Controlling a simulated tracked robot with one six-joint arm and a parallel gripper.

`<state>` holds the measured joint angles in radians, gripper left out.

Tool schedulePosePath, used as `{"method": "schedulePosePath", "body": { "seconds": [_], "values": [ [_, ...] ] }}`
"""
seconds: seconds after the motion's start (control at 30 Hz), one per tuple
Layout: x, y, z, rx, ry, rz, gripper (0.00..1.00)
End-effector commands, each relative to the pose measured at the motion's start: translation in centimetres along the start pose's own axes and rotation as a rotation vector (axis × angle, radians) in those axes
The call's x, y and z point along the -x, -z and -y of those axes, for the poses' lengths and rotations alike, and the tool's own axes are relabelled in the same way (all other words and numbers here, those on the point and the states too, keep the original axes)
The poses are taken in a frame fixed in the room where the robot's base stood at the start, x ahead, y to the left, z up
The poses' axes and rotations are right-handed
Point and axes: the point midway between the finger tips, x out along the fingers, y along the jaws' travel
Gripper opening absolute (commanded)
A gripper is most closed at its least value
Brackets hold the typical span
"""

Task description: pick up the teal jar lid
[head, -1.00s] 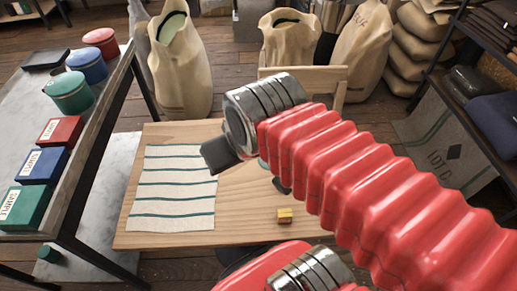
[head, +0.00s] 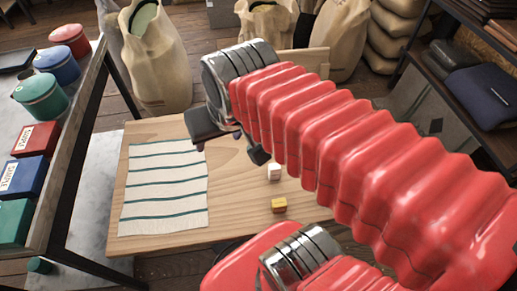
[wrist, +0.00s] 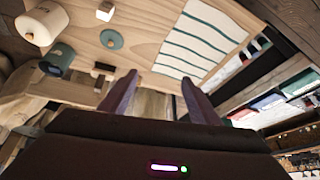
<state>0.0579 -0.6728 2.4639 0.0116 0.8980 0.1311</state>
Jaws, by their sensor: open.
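The teal jar lid (wrist: 111,40) is a small round disc with a pale knob, lying on the wooden table (wrist: 140,14) in the wrist view. In the head view I cannot see it; my arm covers that part of the table (head: 235,185). My gripper (head: 230,150) is open and empty above the table, by the striped cloth's upper right corner. In the wrist view its two dark fingers (wrist: 160,78) stand wide apart, with the lid beyond and a little left of them, not touching.
A striped cloth (head: 165,190) lies left on the table. A white block (head: 274,172) and a yellow block (head: 279,205) stand right of it. A side table (head: 75,120) holds tins and boxes.

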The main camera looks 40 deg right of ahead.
Motion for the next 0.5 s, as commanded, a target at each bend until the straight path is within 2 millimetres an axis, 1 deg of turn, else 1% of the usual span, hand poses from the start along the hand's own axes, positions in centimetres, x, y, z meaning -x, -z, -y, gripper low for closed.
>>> {"method": "schedulePosePath", "body": {
  "seconds": [0.03,0.07,0.37,0.5],
  "values": [
    [-0.5,0.5,-0.4,-0.064,-0.01,0.016,0.6],
    [-0.8,0.8,-0.6,-0.109,-0.016,0.025,0.62],
    [-4.3,3.9,-3.5,-0.602,-0.094,0.104,0.83],
    [-6.3,5.1,-5.1,-0.833,-0.14,0.132,0.83]
  ]
}}
